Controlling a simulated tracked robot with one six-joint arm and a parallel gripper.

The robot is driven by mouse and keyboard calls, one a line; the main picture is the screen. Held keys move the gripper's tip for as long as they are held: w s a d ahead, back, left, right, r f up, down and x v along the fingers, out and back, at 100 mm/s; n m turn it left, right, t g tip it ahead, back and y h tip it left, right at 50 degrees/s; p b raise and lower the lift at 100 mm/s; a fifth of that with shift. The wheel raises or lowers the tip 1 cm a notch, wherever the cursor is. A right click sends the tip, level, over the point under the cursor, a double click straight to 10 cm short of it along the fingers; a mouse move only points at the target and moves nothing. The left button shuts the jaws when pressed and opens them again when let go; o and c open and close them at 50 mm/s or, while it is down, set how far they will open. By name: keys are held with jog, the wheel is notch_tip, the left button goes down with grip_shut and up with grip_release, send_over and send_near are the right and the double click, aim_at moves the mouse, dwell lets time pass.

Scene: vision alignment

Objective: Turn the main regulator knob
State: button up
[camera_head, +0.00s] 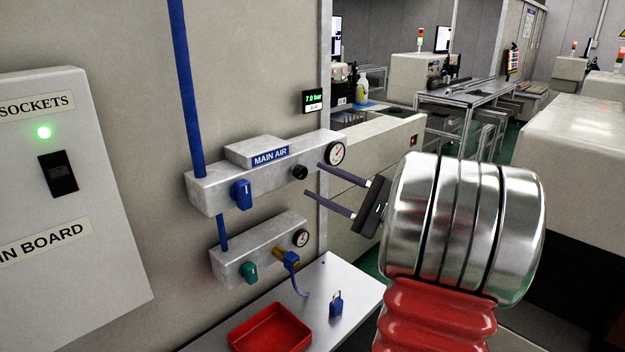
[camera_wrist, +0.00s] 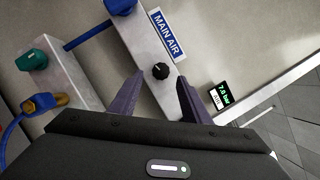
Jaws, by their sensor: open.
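The main regulator knob (camera_head: 299,172) is a small black round knob on the grey MAIN AIR block (camera_head: 215,190), left of and below a round gauge (camera_head: 337,153). In the wrist view the knob (camera_wrist: 160,71) shows a white pointer mark and lies just beyond and between the fingertips. My gripper (camera_head: 320,179) is open and empty, with its two dark fingers pointing at the knob from the right. The gripper also shows in the wrist view (camera_wrist: 160,80), with a finger on each side. I cannot tell whether either finger touches the block.
A blue valve knob (camera_head: 241,194) sits left on the same block. Below is a second block with a green knob (camera_head: 248,271), a gauge and a blue hose fitting (camera_head: 290,259). A display (camera_head: 313,101) reads 7.0 bar. A red tray (camera_head: 270,329) and blue padlock (camera_head: 336,304) lie on the table.

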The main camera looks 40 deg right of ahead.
aim_at(303, 173)
jog(key=v, duration=0.9)
jog(key=shift+s+f, duration=0.2)
jog(key=shift+s, duration=0.2)
jog(key=shift+d, duration=0.1)
jog(key=s+a+r+m+g+h, duration=0.1)
jog(key=a+r+m+h, duration=0.3)
jog(key=m, duration=0.7)
jog(key=a+h, duration=0.1)
jog(key=h, duration=0.1)
jog(key=shift+m+h, duration=0.3)
jog(key=shift+r, duration=0.1)
jog(key=shift+w+a, duration=0.2)
jog(key=shift+w, duration=6.65)
